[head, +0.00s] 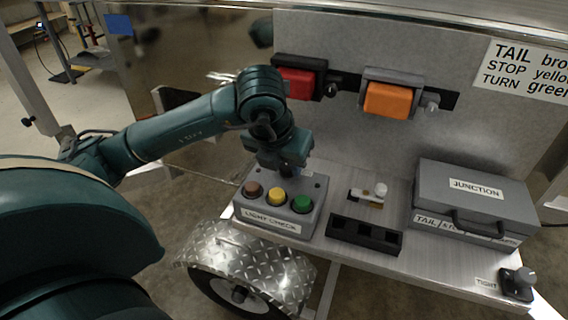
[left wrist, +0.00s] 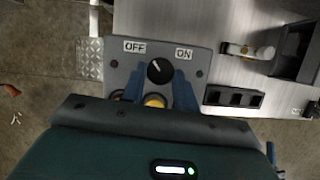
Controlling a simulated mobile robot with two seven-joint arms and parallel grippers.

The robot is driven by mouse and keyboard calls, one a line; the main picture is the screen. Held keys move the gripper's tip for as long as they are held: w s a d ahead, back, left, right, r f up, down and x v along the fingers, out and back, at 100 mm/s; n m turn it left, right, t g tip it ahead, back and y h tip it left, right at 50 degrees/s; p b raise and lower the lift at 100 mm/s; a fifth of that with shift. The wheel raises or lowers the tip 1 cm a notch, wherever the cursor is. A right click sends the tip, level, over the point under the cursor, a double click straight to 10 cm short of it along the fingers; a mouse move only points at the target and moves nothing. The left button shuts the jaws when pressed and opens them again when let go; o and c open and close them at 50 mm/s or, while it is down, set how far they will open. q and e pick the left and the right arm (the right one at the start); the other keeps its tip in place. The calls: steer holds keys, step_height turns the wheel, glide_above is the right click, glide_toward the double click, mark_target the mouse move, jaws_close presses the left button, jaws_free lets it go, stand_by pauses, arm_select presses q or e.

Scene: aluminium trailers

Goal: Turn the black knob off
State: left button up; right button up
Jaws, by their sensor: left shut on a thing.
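The black knob (left wrist: 160,70) sits on the grey light check box (head: 318,198), between the OFF label (left wrist: 135,47) and the ON label (left wrist: 184,54) in the left wrist view. Its white pointer mark leans up and slightly left, towards the OFF side. My left gripper (left wrist: 158,80) has its blue fingers on either side of the knob and is shut on it. In the head view my left gripper (head: 283,165) hides the knob behind the buttons. My right gripper is in neither view.
Brown (head: 253,189), yellow (head: 277,196) and green (head: 302,203) buttons line the box's front. A black slotted holder (head: 365,235) and a small white-tipped part (head: 370,194) lie to the right. A grey junction case (head: 475,205) stands further right. Red (head: 298,82) and orange (head: 389,99) lamps are behind.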

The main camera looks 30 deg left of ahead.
arm_select(q)
steer(key=shift+n, duration=0.5)
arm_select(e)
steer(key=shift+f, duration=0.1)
arm_select(q)
steer(key=o, duration=1)
steer(key=shift+s+r, duration=0.15)
steer(key=shift+r, duration=0.35)
steer(key=p+v, duration=0.2)
steer(key=v, duration=0.4)
steer(key=p+v, duration=0.2)
steer(key=v, duration=0.4)
steer(key=shift+d+r, duration=0.1)
steer(key=shift+d, duration=0.15)
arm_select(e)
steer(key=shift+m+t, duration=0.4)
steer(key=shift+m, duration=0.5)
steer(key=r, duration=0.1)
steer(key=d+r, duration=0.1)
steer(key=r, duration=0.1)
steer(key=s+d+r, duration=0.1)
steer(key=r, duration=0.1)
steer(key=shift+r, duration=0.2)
